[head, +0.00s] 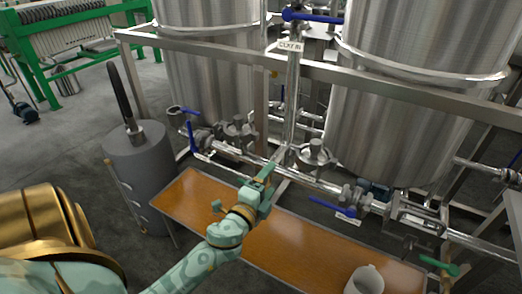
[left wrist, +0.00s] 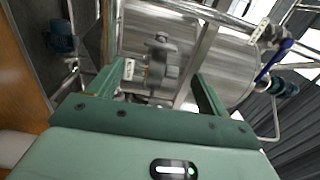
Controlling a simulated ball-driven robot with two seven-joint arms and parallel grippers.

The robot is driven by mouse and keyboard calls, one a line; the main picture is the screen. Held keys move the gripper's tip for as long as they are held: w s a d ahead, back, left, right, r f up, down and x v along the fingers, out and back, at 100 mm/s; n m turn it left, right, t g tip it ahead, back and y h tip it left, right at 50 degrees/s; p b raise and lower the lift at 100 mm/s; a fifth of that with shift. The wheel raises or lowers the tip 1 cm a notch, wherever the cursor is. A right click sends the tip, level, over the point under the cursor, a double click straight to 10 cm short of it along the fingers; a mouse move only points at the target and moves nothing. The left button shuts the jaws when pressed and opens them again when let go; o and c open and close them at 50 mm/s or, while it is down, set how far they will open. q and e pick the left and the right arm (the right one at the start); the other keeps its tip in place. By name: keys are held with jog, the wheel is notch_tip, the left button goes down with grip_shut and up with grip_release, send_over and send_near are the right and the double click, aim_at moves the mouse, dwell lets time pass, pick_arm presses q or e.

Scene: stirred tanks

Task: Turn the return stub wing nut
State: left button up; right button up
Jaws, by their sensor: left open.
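My left gripper (head: 267,172) is over the back edge of the orange bench in the head view, pointing toward the pipework below the tanks. In the left wrist view the left gripper (left wrist: 155,88) is open, with its two green fingers apart and nothing held. A grey metal clamp fitting with a stubby knob, perhaps the wing nut (left wrist: 158,62), shows beyond and between the fingers, apart from them. A small white label (left wrist: 129,69) is beside it. In the head view I cannot tell which fitting is the return stub. My right gripper is not in view.
Steel tanks (head: 420,110) stand behind a frame rail (head: 330,68). Blue-handled valves (head: 333,207) sit along the pipes. A grey drum (head: 146,170) stands left of the bench.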

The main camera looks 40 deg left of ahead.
pick_arm(q)
jog(key=shift+v, duration=1.65)
